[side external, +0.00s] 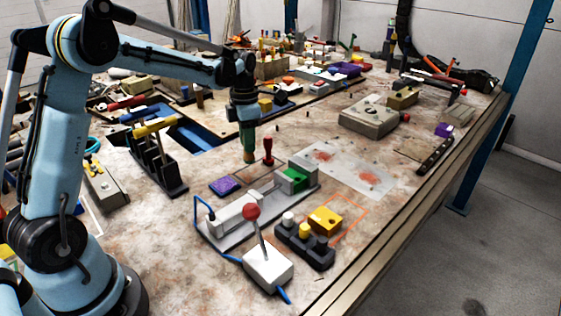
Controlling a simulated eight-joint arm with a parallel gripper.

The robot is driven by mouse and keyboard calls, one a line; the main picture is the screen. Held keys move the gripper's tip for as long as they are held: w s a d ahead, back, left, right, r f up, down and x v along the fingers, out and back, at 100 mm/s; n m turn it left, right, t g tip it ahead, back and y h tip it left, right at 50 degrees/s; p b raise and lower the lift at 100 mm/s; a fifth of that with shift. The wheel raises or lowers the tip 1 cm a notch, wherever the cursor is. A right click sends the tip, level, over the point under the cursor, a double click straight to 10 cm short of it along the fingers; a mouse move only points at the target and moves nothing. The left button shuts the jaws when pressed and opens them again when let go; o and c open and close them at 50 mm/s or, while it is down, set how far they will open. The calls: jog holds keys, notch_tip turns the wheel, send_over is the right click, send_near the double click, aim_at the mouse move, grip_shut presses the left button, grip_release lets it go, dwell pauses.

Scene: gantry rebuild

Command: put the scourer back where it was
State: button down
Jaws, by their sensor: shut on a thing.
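My gripper (248,152) points straight down over the middle of the table. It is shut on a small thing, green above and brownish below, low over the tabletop. The fingers and the thing are too small to part clearly, so I cannot tell whether this is the scourer or whether it touches the table. A flat purple block (224,186) lies just in front and to the left of it. A yellow block (325,220) lies at the left of an orange outline (361,208) drawn on the table.
A red-handled upright tool (268,150) stands close to the right of my gripper. A grey rail with a green block (294,179), a white box with a red-knobbed lever (267,264) and a dark holder (304,246) stand in front. A stained white sheet (345,168) lies right.

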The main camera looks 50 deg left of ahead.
aim_at(248, 158)
jog(key=shift+a+f, duration=0.1)
jog(key=shift+f, duration=2)
jog(key=shift+f, duration=0.1)
jog(key=c, duration=0.9)
grip_release()
jog(key=shift+c, duration=0.2)
